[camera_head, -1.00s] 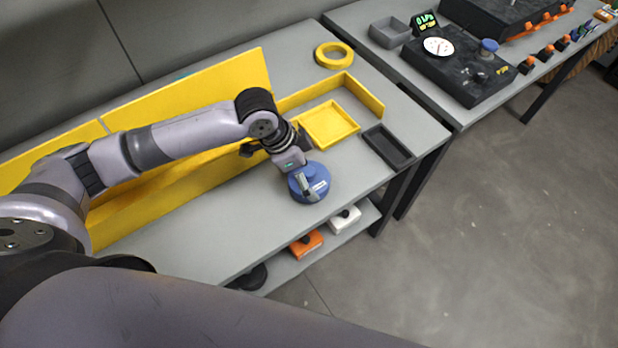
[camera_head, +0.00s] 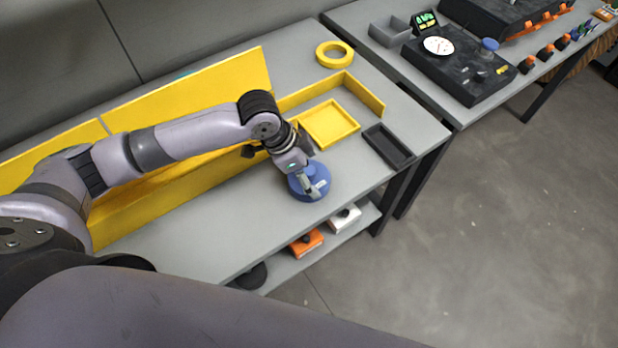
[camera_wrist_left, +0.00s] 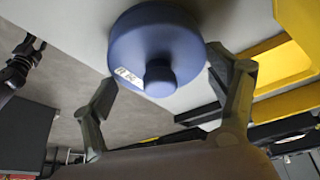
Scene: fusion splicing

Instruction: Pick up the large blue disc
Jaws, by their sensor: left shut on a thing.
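The large blue disc (camera_head: 322,187) has a raised round knob and a white label. It lies near the front edge of the grey table (camera_head: 215,240). The wrist hides part of the disc in the head view. I see no clear gap between disc and table. My right gripper is not in view.
Behind the disc are a yellow square tray (camera_head: 352,128), a black tray (camera_head: 388,150), a yellow ring (camera_head: 334,47) and tall yellow panels (camera_head: 190,90). Orange (camera_head: 306,243) and white (camera_head: 344,219) boxes are on the lower shelf. The tabletop left of the disc is clear.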

